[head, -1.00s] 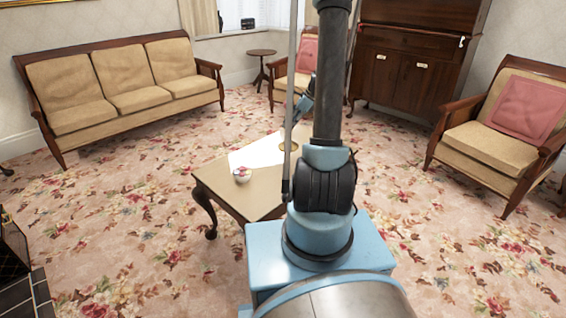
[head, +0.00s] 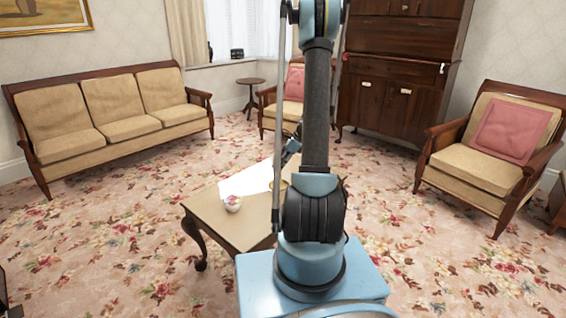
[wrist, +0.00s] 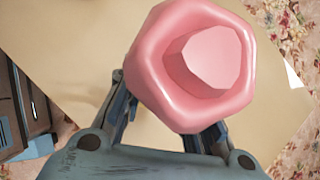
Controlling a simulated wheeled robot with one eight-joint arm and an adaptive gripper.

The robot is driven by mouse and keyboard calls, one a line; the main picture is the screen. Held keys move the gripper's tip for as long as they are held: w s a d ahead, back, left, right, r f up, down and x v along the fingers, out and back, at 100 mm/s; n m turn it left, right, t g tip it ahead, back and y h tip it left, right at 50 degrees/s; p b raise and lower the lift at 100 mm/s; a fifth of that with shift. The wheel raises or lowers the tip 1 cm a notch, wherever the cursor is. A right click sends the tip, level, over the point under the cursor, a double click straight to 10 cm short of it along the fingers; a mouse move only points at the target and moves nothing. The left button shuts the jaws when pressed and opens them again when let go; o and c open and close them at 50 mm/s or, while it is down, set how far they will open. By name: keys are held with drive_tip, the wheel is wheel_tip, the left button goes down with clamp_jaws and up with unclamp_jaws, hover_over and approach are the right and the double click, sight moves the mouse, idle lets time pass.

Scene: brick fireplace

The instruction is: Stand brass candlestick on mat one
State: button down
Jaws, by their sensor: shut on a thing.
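In the wrist view a pink thing (wrist: 195,65) with a thick, angular rim and a hollow top fills the space between my fingers. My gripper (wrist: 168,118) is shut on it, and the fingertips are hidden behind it. The tan table top (wrist: 70,50) lies below. In the head view part of my gripper (head: 290,150) shows beside my arm, over the far side of the low table (head: 205,212). A small brass-coloured patch (head: 284,185) shows there, mostly hidden by my arm; I cannot tell if it is the candlestick. A white sheet (head: 247,181) lies on the table.
A small white and pink round pot (head: 233,203) stands on the table's near left part. A sofa (head: 110,115) stands behind at the left and an armchair (head: 480,165) at the right. Flowered carpet (head: 120,240) is clear around the table.

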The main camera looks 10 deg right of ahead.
sight(280, 183)
drive_tip(key=shift+f, duration=1.75)
drive_tip(key=c, duration=1.3)
unclamp_jaws()
